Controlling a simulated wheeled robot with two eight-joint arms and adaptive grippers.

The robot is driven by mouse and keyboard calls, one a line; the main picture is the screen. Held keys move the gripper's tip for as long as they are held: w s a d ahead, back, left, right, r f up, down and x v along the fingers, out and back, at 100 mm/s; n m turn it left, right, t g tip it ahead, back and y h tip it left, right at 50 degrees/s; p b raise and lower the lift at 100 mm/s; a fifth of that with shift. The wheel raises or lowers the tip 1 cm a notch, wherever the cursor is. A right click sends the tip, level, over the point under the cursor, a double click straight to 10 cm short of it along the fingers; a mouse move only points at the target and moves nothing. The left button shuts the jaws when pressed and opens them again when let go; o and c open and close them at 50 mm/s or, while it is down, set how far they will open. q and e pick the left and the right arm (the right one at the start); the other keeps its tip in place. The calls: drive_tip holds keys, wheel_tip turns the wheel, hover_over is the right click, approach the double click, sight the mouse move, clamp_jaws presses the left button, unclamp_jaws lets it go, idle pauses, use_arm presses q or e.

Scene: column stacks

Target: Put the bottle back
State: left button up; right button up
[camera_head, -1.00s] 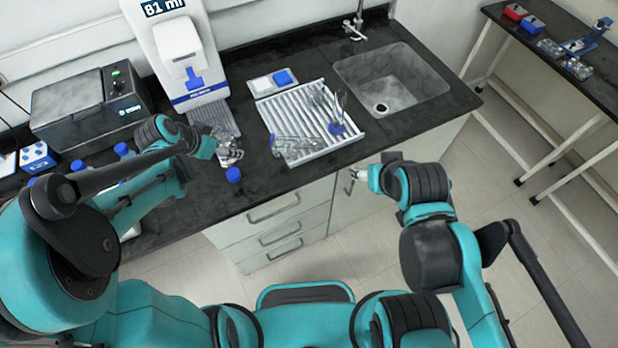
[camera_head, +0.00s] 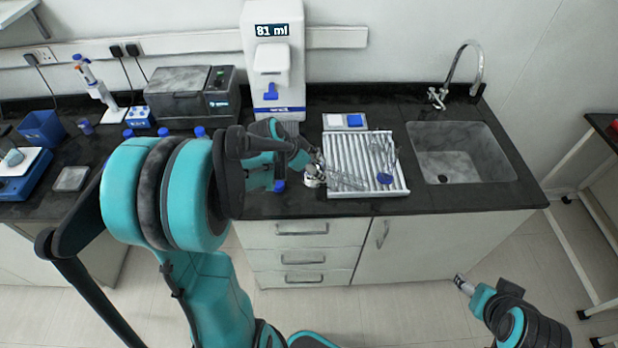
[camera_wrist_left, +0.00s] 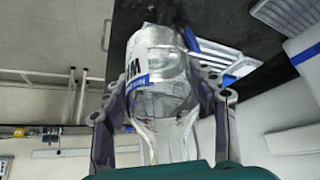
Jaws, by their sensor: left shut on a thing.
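My left gripper (camera_head: 312,178) is over the counter, by the left edge of the white drying rack (camera_head: 335,192). It is shut on a clear bottle (camera_wrist_left: 160,75) with a white and blue label. In the left wrist view the fingers stand on both sides of the bottle, with its narrower part toward the wrist. In the head view the bottle is small and hard to make out between the fingers. A blue cap (camera_head: 279,186) lies on the counter left of this gripper. My right gripper (camera_head: 462,283) hangs low in front of the cabinets, its fingertips too small to read.
A dispenser reading 81 ml (camera_head: 272,60) stands behind the left gripper. Several blue-capped bottles (camera_head: 199,131) stand further left, partly hidden by my arm. Clear glassware and a blue piece (camera_head: 384,178) are on the rack. A sink (camera_head: 462,145) is at right.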

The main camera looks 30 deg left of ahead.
use_arm(q)
drive_tip(key=w+a+f+b, duration=0.1)
drive_tip(key=w+a+f, duration=0.1)
drive_tip(key=f, duration=0.4)
drive_tip(key=shift+a+f, duration=0.2)
drive_tip(key=shift+a, duration=0.55)
drive_tip(key=shift+f+b, duration=0.55)
drive_tip(key=shift+b, duration=0.35)
drive_tip(key=o, duration=1.5)
drive_tip(key=shift+o, duration=0.2)
drive_tip(key=shift+r, duration=0.15)
